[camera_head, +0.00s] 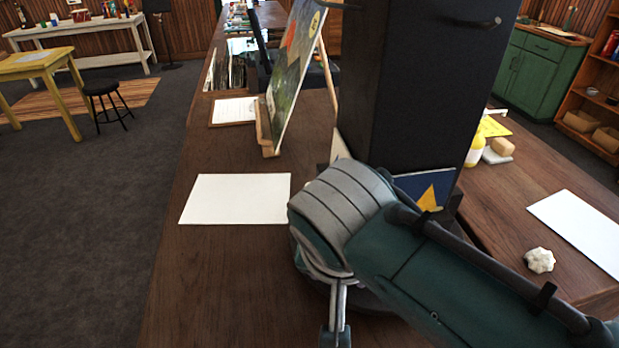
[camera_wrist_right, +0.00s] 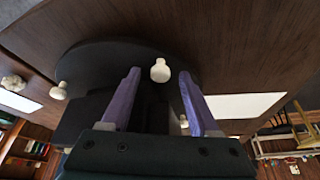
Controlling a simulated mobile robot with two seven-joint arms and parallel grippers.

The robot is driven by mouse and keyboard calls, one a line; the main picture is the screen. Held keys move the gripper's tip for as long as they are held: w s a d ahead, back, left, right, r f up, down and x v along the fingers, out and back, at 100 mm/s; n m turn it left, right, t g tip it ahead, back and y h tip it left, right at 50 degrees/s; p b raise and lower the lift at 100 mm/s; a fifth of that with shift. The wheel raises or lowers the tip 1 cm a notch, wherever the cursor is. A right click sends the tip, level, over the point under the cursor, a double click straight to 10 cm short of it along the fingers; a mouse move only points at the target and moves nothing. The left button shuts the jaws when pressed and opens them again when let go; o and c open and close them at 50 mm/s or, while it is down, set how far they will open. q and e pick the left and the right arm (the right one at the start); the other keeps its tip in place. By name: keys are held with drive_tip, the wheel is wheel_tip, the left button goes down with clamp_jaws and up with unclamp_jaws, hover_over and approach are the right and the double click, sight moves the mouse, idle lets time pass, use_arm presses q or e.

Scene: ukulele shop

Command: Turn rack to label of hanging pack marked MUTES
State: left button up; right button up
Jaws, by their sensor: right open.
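The rack (camera_head: 415,90) is a tall black column with metal hooks near its top, standing on the wooden table. Its dark round base (camera_wrist_right: 95,62) shows in the right wrist view, with cream knobs around its rim. My right gripper (camera_wrist_right: 160,73) is open, its two purple fingers on either side of one cream knob (camera_wrist_right: 160,68), apart from it. In the head view my right arm crosses in front of the rack's lower part and hides most of its base. No pack or label marked MUTES is visible. My left gripper is out of view.
A white sheet (camera_head: 235,199) lies left of the rack, and a painting (camera_head: 293,65) leans on an easel behind it. A blue card with a yellow shape (camera_head: 424,189) is at the rack's foot. Right are a yellow bottle (camera_head: 474,151), white paper (camera_head: 580,230) and a cream lump (camera_head: 539,260).

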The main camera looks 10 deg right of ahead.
drive_tip(key=p+v, duration=0.1)
drive_tip(key=v, duration=0.8)
drive_tip(key=shift+s+r, duration=0.2)
drive_tip(key=shift+r, duration=0.15)
drive_tip(key=s+d+r+n+y, duration=0.1)
drive_tip(key=s+d+n, duration=0.2)
drive_tip(key=s+d, duration=0.4)
drive_tip(key=s+d+n+y, duration=0.1)
drive_tip(key=s+d+n, duration=0.25)
drive_tip(key=s, duration=0.65)
wheel_tip(320, 180, up, 19)
drive_tip(key=p, duration=1.8)
drive_tip(key=shift+w+d+g+p, duration=0.2)
drive_tip(key=shift+w+g+p, duration=0.1)
drive_tip(key=shift+w+p, duration=0.15)
drive_tip(key=shift+f, duration=0.15)
